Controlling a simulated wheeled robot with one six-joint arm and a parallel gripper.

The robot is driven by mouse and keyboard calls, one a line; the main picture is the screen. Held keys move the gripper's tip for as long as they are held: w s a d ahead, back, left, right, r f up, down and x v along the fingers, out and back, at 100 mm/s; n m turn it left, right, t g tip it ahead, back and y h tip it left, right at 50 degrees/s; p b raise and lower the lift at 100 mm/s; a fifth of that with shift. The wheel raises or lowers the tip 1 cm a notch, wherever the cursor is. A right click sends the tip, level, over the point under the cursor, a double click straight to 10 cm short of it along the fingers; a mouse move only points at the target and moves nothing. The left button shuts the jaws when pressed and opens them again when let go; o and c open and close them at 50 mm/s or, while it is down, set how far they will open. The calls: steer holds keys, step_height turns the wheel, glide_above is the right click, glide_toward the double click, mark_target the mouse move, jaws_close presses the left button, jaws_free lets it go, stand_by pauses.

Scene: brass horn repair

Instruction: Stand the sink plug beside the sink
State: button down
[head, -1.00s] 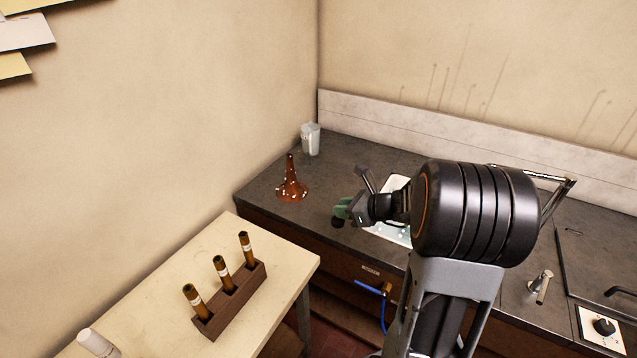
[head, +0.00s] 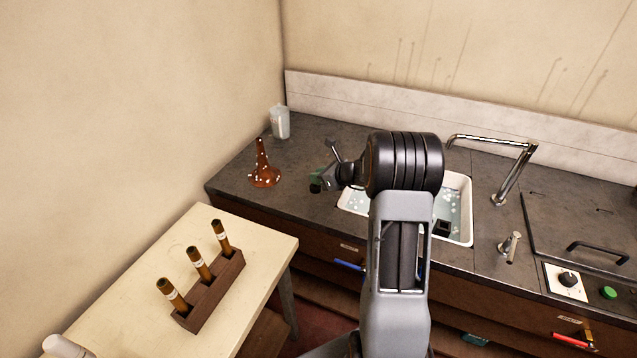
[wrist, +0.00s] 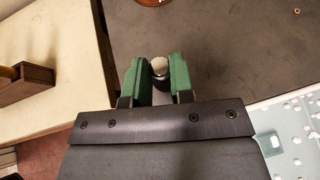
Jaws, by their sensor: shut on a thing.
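My gripper (head: 318,178) has green finger pads and is over the counter just left of the sink (head: 469,212). In the wrist view the pads (wrist: 158,72) are shut on a small pale-topped round piece (wrist: 159,65), which I take to be the sink plug; its lower part looks grey or dark and is mostly hidden. In the head view only a dark bit shows under the pads. I cannot tell whether it touches the counter. The white sink holds water with foam flecks and is partly hidden by my arm; its edge also shows in the wrist view (wrist: 262,106).
A copper-coloured bell (head: 264,176) and a clear cup (head: 280,123) stand on the counter's left part. A chrome tap (head: 513,175) arches behind the sink. A cream table (head: 262,232) with a rack (head: 212,290) of brown tubes is nearer.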

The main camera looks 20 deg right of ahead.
steer(key=shift+w+f, duration=0.3)
steer(key=f, duration=0.2)
steer(key=p, duration=0.1)
steer(key=shift+w+f, duration=0.25)
steer(key=shift+f, duration=0.6)
steer(key=shift+f, duration=0.15)
steer(key=c, duration=1)
jaws_free()
